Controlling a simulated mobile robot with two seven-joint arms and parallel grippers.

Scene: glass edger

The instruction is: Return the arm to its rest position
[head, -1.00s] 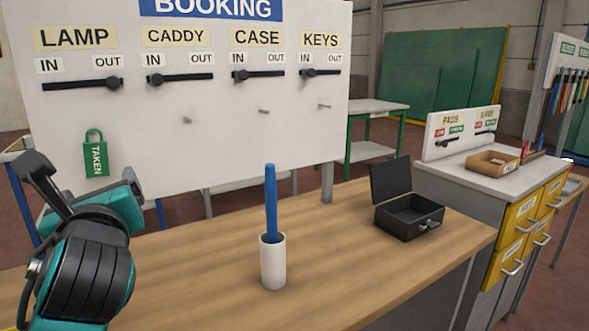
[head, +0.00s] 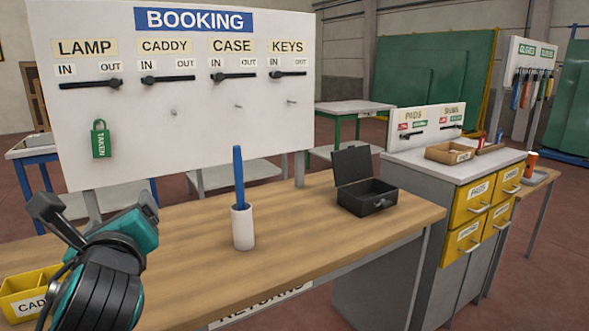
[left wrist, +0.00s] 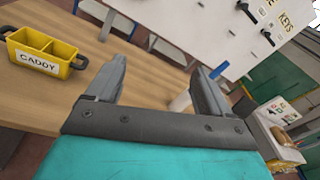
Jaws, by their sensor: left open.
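My left arm comes in at the lower left of the head view, in front of the wooden table (head: 300,225). Past the fingers are the table top and the lower part of the white booking board (left wrist: 180,25). My right gripper is not in view.
On the table stand a white cup (head: 242,228) with a blue stick, an open black case (head: 366,197) and a yellow caddy (head: 25,292). The booking board (head: 200,140) rises behind, with a green TAKEN tag (head: 100,139). A drawer cabinet (head: 445,185) stands at right.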

